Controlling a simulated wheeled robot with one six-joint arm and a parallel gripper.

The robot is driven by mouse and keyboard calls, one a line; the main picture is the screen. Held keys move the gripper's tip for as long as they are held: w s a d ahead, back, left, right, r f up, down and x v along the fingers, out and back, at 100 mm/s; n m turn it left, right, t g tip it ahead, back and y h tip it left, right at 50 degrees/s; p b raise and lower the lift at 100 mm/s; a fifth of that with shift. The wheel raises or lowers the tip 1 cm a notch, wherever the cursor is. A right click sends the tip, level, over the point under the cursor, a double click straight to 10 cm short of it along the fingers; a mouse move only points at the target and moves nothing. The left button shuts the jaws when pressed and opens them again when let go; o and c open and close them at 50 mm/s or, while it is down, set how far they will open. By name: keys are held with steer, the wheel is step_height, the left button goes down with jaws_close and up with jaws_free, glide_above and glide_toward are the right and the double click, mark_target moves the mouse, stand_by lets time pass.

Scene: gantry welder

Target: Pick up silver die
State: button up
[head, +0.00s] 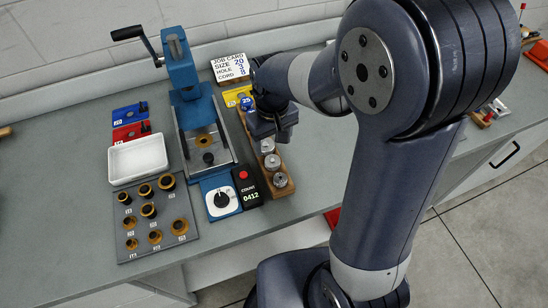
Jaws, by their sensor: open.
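Three silver dies show in a row in a wooden rack (289,187) on the bench: a near silver die (280,180), a middle silver die (272,162) and a far silver die (267,146). My gripper (276,136) is open, above the far part of the rack, just beyond the far die in the picture. It points down and hides the rack's far part. I cannot tell whether anything is between its fingers.
A blue lever press (183,80) stands left of the rack. A black counter box (248,187) and a white dial (221,200) sit beside the rack. Further left are a white tray (138,158) and a grey board (130,247) with brass rings. A job card (231,67) stands behind.

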mark_target(272, 160)
steer(key=shift+f+p, duration=0.55)
steer(key=shift+f, duration=3.1)
steer(key=shift+c, duration=0.6)
steer(key=c, duration=1.2)
steer(key=shift+o, duration=0.2)
steer(key=shift+r, duration=0.15)
